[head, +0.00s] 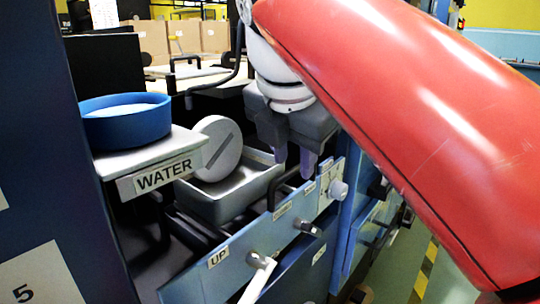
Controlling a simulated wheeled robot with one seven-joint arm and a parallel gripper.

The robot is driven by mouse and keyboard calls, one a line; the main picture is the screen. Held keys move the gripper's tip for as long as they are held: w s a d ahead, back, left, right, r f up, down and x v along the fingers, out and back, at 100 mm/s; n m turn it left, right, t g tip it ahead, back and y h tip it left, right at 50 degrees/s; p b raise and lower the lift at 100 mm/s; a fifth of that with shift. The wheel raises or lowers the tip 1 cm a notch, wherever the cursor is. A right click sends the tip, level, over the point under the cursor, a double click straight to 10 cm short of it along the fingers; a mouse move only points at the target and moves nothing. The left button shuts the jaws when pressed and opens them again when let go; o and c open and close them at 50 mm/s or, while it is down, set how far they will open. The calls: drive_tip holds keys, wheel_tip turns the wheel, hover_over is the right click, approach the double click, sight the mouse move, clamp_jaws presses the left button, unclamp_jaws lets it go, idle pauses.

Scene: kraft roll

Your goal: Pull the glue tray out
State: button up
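The grey glue tray (235,205) is a shallow open box among the machine's parts, behind the blue front panel. A pale grey slotted disc (218,148) stands upright at its left end. A dark bar handle (273,192) shows at the tray's right side. My gripper (293,164) points down just right of the tray, near the upper end of this handle. I cannot tell whether a finger touches the handle.
A blue round dish (127,119) sits on a ledge labelled WATER (163,174), left of the tray. The blue panel (235,262) with knobs and an UP label runs along the front. Cardboard boxes (183,37) stand behind. My red arm link hides much of the right side.

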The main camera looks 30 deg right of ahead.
drive_tip(key=p+v, duration=0.1)
drive_tip(key=v, duration=0.6)
drive_tip(key=shift+p, duration=0.3)
drive_tip(key=shift+s, duration=0.15)
